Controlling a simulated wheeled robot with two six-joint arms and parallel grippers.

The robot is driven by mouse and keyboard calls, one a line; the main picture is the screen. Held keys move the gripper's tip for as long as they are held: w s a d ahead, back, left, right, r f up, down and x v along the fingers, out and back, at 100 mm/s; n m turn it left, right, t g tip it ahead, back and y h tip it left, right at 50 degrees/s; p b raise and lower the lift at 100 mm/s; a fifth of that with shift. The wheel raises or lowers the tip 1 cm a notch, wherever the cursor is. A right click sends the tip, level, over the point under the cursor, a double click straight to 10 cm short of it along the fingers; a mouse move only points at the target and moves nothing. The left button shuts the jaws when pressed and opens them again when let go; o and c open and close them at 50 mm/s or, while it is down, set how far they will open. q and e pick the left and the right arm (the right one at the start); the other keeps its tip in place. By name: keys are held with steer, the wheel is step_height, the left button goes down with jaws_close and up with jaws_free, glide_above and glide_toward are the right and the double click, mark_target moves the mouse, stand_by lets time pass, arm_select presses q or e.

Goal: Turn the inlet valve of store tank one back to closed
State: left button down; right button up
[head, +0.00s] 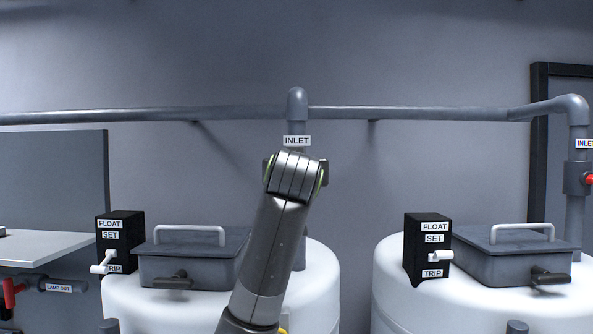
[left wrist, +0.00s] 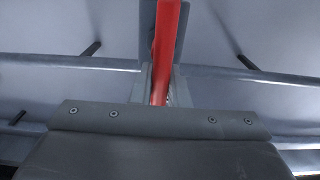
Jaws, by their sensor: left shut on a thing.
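The INLET label (head: 296,141) is on the pipe that drops to the left white tank (head: 322,285). My left arm reaches up in front of this pipe, so its inlet valve and my fingertips are hidden in the head view. In the left wrist view, my left gripper (left wrist: 160,88) is shut on a red valve handle (left wrist: 168,45). The handle runs up from between the jaws, in front of a grey pipe. The valve's angle cannot be told from the head view. My right gripper is not in view.
The right white tank (head: 395,298) has its own inlet valve with a red handle (head: 589,180) at the right edge. Black float boxes (head: 427,275) and grey hatches with handles sit on both tanks. A horizontal pipe (head: 420,114) runs along the wall. A red valve handle (head: 12,290) is at lower left.

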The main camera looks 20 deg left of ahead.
arm_select(q)
steer(key=shift+d+m, duration=0.1)
steer(key=shift+m, duration=0.3)
steer(key=shift+w+d+f+m+b, duration=0.1)
steer(key=shift+d+f+m+b, duration=0.3)
steer(key=shift+m+b, duration=1.7)
steer(key=shift+w+d+f+m+b, duration=0.15)
steer(key=shift+d+f+m+b, duration=0.4)
steer(key=shift+m, duration=2.8)
steer(key=shift+w+d+f+m+b, duration=0.15)
steer(key=shift+f+m+b, duration=0.15)
steer(key=shift+m+b, duration=1.85)
steer(key=shift+m+p, duration=0.6)
steer(key=shift+m, duration=0.2)
steer(key=c, duration=1.4)
jaws_free()
